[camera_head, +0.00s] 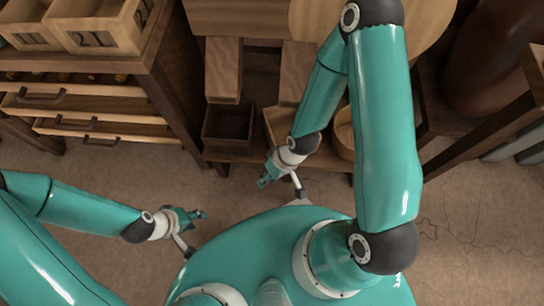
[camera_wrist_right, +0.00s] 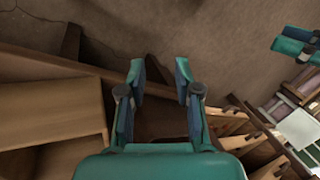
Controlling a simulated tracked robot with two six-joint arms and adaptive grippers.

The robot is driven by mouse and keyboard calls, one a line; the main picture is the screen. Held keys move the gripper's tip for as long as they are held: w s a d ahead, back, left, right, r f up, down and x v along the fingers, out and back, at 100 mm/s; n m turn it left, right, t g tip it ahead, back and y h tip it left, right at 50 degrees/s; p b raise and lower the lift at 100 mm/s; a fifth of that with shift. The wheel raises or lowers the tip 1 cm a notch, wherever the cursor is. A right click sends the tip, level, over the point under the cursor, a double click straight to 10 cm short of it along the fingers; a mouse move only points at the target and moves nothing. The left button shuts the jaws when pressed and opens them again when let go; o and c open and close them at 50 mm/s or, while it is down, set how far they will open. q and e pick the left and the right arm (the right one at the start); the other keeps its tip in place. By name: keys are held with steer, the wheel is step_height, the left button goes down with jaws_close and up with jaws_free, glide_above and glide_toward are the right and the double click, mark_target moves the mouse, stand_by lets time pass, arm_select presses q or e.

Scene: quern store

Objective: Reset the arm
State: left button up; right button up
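My right arm bends down across the right half of the head view, and its gripper (camera_head: 268,178) hangs in front of the low shelf unit. In the right wrist view the right gripper (camera_wrist_right: 160,75) has its two fingers apart, with nothing between them. My left arm comes in from the left, low in the head view, and its gripper (camera_head: 197,215) is over the bare floor, pointing right. Its fingers are too small to tell open from shut. Nothing is visibly held there.
A wooden drawer cabinet (camera_head: 88,128) stands at the left with labelled crates (camera_head: 95,25) on top. A low shelf with a dark bin (camera_head: 228,127) and a round wooden tub (camera_head: 343,135) stands behind the right gripper. Floor (camera_head: 110,175) between cabinet and left arm is clear.

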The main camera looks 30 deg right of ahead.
steer(key=m, duration=0.1)
steer(key=s+f+m, duration=0.1)
steer(key=m, duration=0.1)
steer(key=shift+s+d+f, duration=0.1)
steer(key=shift+f, duration=0.1)
steer(key=shift+r, duration=0.1)
step_height(320, 180, up, 28)
steer(key=p, duration=2.8)
